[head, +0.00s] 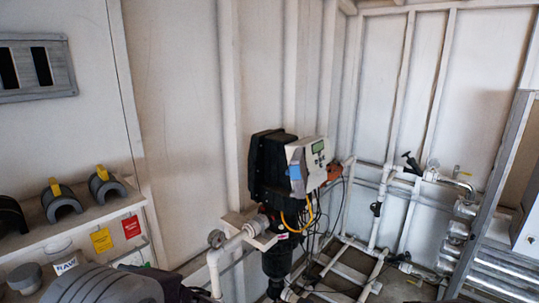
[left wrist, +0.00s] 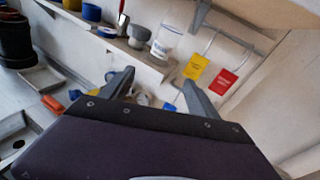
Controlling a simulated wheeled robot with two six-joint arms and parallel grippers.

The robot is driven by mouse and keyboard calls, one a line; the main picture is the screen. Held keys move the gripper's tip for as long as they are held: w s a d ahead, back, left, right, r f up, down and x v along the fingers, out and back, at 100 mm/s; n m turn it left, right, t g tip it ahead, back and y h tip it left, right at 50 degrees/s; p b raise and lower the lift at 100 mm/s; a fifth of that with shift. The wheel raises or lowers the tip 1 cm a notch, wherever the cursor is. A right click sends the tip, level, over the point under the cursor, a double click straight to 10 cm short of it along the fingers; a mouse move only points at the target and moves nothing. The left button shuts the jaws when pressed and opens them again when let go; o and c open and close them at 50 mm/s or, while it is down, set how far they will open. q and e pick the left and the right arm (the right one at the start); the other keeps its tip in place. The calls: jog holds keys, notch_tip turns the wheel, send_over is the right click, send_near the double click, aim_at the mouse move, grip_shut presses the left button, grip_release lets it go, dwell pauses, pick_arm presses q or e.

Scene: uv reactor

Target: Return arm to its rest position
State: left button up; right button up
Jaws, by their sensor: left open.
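My left gripper (left wrist: 158,88) shows in the left wrist view with its two grey fingers spread apart. Nothing is between the fingertips, so it is open and empty. Behind it are a shelf and a white wall. In the head view, a grey rounded part of my arm (head: 105,287) shows at the bottom left, below the shelf; the fingers cannot be made out there. My right arm and right gripper are in neither view.
A shelf (head: 92,212) holds curved grey pieces with yellow tops. Yellow (left wrist: 196,66) and red (left wrist: 222,81) tags hang under it. A clear jar (left wrist: 166,42) stands on the shelf. A black and white controller unit (head: 270,165) and white pipes (head: 375,225) stand right.

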pick_arm(q)
jog(key=s+d+f+n+g+h+b, duration=0.25)
jog(key=s+f+n+g+h, duration=0.45)
jog(key=s+f+n, duration=0.5)
jog(key=d+f+n+t+h, duration=0.1)
jog(key=d+f+n+h, duration=0.2)
jog(key=d, duration=0.4)
jog(key=d+f+n+t+h, duration=0.1)
jog(key=d+f+n+h, duration=0.3)
jog(key=d, duration=0.4)
jog(key=shift+w+d+f+n+t+h+p, duration=0.2)
jog(key=shift+d+f+n+t+h+p, duration=0.15)
jog(key=shift+n+h, duration=0.45)
jog(key=shift+r, duration=0.1)
